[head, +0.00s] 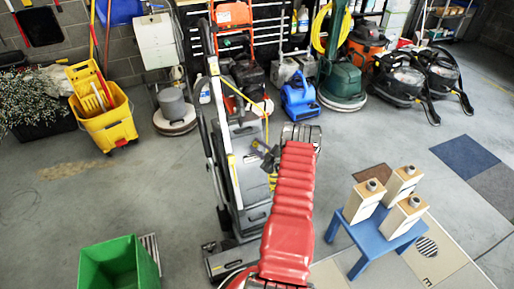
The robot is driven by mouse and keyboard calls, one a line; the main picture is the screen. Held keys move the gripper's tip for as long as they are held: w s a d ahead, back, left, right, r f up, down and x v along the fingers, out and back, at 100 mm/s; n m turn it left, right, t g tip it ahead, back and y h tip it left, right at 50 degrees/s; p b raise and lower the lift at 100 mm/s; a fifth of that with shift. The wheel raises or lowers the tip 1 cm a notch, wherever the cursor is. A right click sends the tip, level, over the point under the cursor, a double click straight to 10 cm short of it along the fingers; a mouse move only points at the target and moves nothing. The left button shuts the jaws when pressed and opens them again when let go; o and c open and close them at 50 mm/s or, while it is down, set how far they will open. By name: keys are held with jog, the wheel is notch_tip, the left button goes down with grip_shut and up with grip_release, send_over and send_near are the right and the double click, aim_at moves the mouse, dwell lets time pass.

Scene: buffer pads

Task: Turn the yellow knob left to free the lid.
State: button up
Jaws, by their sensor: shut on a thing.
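The tall grey upright floor machine (248,170) stands in the middle of the head view, with a black handle and yellow parts. My red arm reaches up to its right side. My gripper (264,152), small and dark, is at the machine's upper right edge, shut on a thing. A small yellow part (272,181), which looks like the yellow knob, shows just below the jaws, partly hidden by my arm. The jaw contact and the turn of the knob are too small to make out. The lid cannot be told apart from the grey body.
A blue stool (372,238) with three pale boxes stands at the right. A green bin (118,265) is at the lower left, a yellow mop bucket (103,115) at the upper left. Cleaning machines line the back wall. The floor on the left is open.

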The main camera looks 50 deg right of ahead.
jog(key=n, duration=0.2)
jog(key=n+y, duration=0.1)
jog(key=n, duration=0.2)
jog(key=shift+w+a+r+g+y, duration=0.1)
jog(key=shift+w+g+y, duration=0.05)
jog(key=shift+g+y, duration=0.2)
jog(key=n, duration=0.2)
jog(key=n+g, duration=0.1)
jog(key=n, duration=0.1)
jog(key=shift+n+g+y, duration=0.25)
jog(key=shift+n+y, duration=0.05)
jog(key=shift+y, duration=0.05)
jog(key=shift+a, duration=0.1)
jog(key=o, duration=1)
jog(key=shift+d, duration=0.2)
jog(key=shift+s+r, duration=0.15)
jog(key=shift+s, duration=0.3)
jog(key=v, duration=1.3)
jog(key=shift+a, duration=0.15)
